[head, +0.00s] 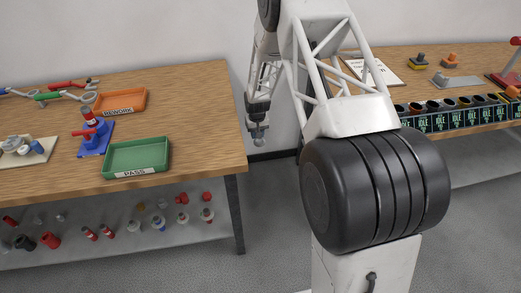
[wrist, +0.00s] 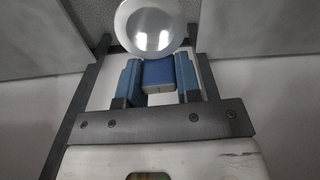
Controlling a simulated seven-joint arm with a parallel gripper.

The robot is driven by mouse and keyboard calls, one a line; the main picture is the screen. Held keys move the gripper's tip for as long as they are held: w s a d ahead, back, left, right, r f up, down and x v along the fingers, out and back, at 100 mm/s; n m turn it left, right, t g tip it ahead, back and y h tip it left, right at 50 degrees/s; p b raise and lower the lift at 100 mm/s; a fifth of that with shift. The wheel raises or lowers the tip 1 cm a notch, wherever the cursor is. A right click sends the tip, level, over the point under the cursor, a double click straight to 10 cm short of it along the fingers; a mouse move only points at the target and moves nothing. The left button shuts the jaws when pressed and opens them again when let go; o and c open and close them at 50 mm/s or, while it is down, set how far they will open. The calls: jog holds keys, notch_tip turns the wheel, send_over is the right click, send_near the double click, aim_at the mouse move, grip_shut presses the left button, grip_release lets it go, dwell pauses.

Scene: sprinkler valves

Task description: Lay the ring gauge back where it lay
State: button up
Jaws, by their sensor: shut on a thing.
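My gripper (head: 257,117) hangs past the right edge of the left table, over the gap between the tables. In the wrist view my gripper (wrist: 158,78) is shut, with blue finger pads on both sides of a blue block. The block joins a round, pale metal piece (wrist: 150,27) with a bright, shiny inner face; I take this for the ring gauge, seen close to end-on. Two other ring-ended tools, one red-handled (head: 67,84) and one green-handled (head: 48,95), lie at the left table's back left. Another ring-ended tool (head: 17,94) is partly cut off at the left edge.
An orange REWORK tray (head: 121,90) and a green PASS tray (head: 108,160) stand on the left table, beside a blue fixture (head: 97,148). Below is a shelf of valve parts. The right table (head: 430,70) holds a row of labelled bins (head: 440,122).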

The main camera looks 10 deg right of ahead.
jog(key=w+a+r+n, duration=0.1)
jog(key=w+a+r, duration=0.1)
jog(key=r, duration=0.6)
jog(key=w+a+r+n, duration=0.1)
jog(key=w+a+r, duration=0.2)
jog(key=r, duration=0.5)
jog(key=w+a+r, duration=0.2)
jog(key=r, duration=0.6)
jog(key=w+a+r+n, duration=0.1)
jog(key=a+r+n, duration=0.1)
jog(key=a+r, duration=0.4)
jog(key=s+a+r+n, duration=0.2)
jog(key=s+a+n, duration=0.1)
jog(key=a, duration=1.1)
jog(key=s+a+r+n, duration=0.2)
jog(key=s+a+n, duration=0.15)
jog(key=a, duration=1.15)
jog(key=s+a+r+n, duration=0.2)
jog(key=s+a, duration=0.2)
jog(key=a, duration=1)
jog(key=s+a+f+n, duration=0.2)
jog(key=s+a+f, duration=0.1)
jog(key=s+a, duration=0.6)
jog(key=s+a+f+n, duration=0.2)
jog(key=s+a+f, duration=0.1)
jog(key=s+a, duration=0.6)
jog(key=s, duration=0.4)
jog(key=shift+a+f+n, duration=0.15)
jog(key=shift+a+n, duration=0.2)
jog(key=shift+w, duration=0.1)
